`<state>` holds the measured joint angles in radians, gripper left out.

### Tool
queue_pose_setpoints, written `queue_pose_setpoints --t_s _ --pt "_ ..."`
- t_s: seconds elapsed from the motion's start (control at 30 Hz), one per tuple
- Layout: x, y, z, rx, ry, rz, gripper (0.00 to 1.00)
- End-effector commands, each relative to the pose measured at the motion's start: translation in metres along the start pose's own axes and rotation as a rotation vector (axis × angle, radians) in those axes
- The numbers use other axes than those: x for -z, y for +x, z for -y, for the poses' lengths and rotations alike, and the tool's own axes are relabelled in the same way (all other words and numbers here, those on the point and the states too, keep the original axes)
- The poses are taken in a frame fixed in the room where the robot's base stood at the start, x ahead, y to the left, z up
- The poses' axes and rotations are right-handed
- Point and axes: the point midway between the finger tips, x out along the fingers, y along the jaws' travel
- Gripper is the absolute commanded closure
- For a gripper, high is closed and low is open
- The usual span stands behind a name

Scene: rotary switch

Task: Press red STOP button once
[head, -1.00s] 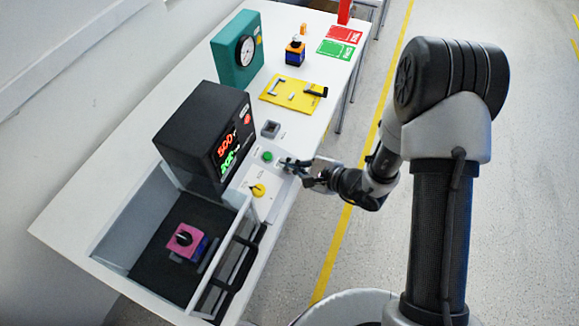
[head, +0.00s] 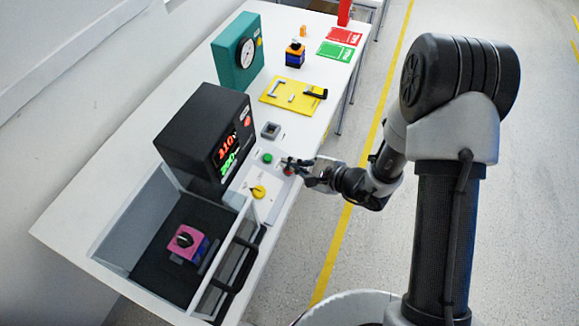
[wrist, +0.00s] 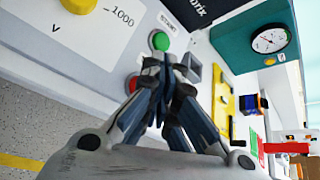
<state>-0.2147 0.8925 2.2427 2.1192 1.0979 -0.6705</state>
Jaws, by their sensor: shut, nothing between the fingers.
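The red STOP button (head: 288,171) is on the sloped front panel, right beside the green START button (head: 267,158). In the wrist view a red part of it (wrist: 133,84) shows at the left edge of my fingers, which hide the rest. The green button also shows in the wrist view (wrist: 160,41), beyond the fingertips. My gripper (head: 286,161) is shut and empty, its tips at the panel by the red button. I cannot tell whether the tips touch the button.
A yellow knob (head: 259,192) sits on the panel. The black tester (head: 207,137) shows red digits, apparently 110, above green ones. An open-topped test bay (head: 150,224) holds a pink-topped rotary switch (head: 187,241). A grey square socket (head: 271,130) and yellow plate (head: 293,94) lie farther back.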

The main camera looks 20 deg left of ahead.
Motion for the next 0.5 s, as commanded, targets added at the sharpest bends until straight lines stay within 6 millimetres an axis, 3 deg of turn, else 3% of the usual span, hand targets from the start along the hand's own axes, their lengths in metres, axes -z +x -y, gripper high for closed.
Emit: queue_pose_setpoints --t_s 0.5 --pt "-0.008 -0.010 0.007 -0.001 0.000 0.001 1.00"
